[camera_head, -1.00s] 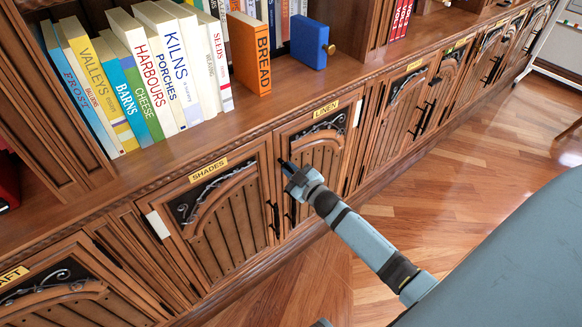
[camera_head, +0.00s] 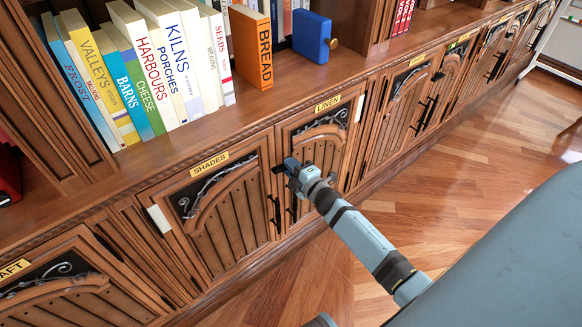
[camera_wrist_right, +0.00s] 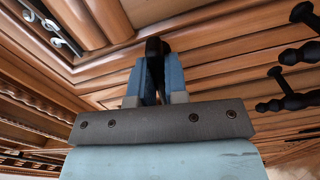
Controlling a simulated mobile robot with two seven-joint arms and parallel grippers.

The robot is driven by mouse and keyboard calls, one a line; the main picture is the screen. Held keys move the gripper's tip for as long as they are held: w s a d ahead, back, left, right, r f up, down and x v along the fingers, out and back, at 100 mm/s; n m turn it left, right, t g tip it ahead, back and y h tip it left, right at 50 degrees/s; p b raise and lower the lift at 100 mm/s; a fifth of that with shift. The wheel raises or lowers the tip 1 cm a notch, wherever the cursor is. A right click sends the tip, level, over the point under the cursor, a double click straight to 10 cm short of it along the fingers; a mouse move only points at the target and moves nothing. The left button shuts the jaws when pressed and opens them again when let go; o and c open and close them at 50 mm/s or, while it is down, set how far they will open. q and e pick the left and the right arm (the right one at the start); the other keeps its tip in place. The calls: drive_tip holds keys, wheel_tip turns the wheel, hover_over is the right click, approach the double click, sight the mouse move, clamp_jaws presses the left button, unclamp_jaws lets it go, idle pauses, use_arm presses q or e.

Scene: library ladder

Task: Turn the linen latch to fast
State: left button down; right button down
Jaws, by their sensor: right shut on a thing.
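The linen door (camera_head: 318,152), with its yellow LINEN label (camera_head: 328,103), is closed in the row of low cabinets. My right gripper (camera_head: 289,167) is at the door's upper left edge, next to the shades door. In the right wrist view, its blue fingers (camera_wrist_right: 154,78) are shut on a small black piece, the linen latch (camera_wrist_right: 153,47). In the head view the fingers mostly hide the latch, so its exact angle cannot be told. My left gripper is not in view.
The shades door (camera_head: 222,205) is at the left, with a black pull handle (camera_head: 275,215) close to my gripper. Books, an orange BREAD book (camera_head: 251,47) and a blue box (camera_head: 312,36) stand on the shelf above. The wooden floor (camera_head: 460,190) is clear.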

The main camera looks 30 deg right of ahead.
drive_tip(key=shift+n, duration=0.9)
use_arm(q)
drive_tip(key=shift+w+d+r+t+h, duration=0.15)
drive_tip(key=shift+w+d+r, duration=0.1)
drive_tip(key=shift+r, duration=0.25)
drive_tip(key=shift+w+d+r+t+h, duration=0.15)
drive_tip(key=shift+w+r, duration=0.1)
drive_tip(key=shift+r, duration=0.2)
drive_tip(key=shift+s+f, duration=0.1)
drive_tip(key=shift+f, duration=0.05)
use_arm(e)
drive_tip(key=c, duration=1.1)
unclamp_jaws()
drive_tip(key=shift+c, duration=0.2)
drive_tip(key=shift+s, duration=0.1)
